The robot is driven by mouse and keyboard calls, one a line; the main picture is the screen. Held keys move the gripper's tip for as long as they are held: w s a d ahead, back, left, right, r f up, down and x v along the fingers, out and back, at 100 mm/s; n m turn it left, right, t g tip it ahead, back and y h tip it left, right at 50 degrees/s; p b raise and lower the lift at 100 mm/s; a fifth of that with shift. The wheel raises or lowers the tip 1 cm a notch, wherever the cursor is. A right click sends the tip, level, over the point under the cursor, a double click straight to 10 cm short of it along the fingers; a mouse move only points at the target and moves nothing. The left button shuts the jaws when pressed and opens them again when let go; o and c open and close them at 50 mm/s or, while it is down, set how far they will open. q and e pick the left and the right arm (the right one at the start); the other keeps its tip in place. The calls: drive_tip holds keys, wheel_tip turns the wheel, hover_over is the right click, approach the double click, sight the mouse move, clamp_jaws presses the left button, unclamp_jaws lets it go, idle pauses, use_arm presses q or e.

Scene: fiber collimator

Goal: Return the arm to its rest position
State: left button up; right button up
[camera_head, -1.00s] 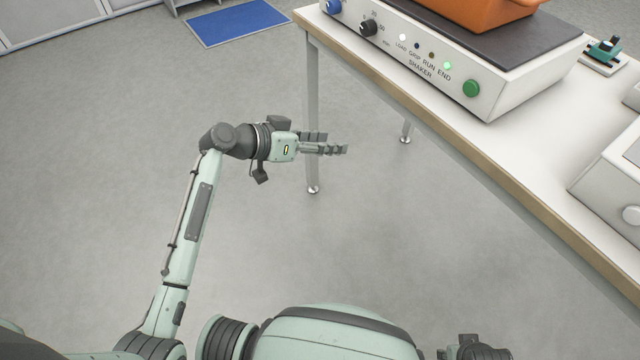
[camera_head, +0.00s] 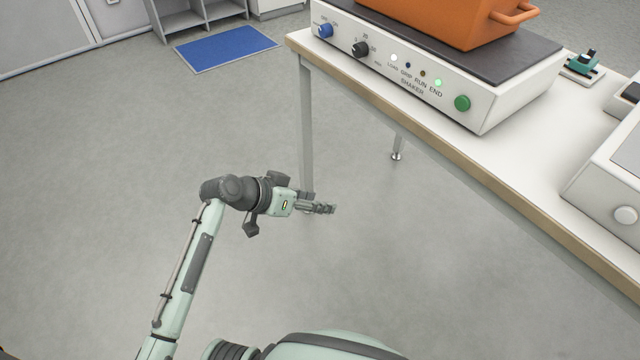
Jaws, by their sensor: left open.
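My left arm reaches up from the bottom left of the head view, over the bare floor. My left gripper (camera_head: 324,208) is at the arm's end and points right. It is open and empty, and its fingers overlap closely from this angle. It is left of the table (camera_head: 478,172) and, in the picture, just below the near table leg; whether it is close to that leg in depth I cannot tell. My right gripper is not in view.
On the table stand a white shaker (camera_head: 486,108) with a lit green lamp, an orange container (camera_head: 455,22) on its dark top, a small teal device (camera_head: 583,63) and a white instrument (camera_head: 610,180). A blue mat (camera_head: 225,48) lies on the floor. Floor left of the arm is clear.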

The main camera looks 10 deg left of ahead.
use_arm(q)
drive_tip(key=s+a+f+n+g+y, duration=0.1)
drive_tip(key=s+a+f+y, duration=0.1)
drive_tip(key=s+a+f, duration=0.2)
drive_tip(key=s+a+f+n+g+y, duration=0.1)
drive_tip(key=s+a+f+y, duration=0.2)
drive_tip(key=s, duration=0.7)
drive_tip(key=s+a+f+n+g+y, duration=0.1)
drive_tip(key=s+a+f+g+y, duration=0.1)
drive_tip(key=s+a+f, duration=0.3)
drive_tip(key=s+a+y, duration=0.1)
drive_tip(key=s+a, duration=0.1)
drive_tip(key=s, duration=0.1)
drive_tip(key=shift+f, duration=0.4)
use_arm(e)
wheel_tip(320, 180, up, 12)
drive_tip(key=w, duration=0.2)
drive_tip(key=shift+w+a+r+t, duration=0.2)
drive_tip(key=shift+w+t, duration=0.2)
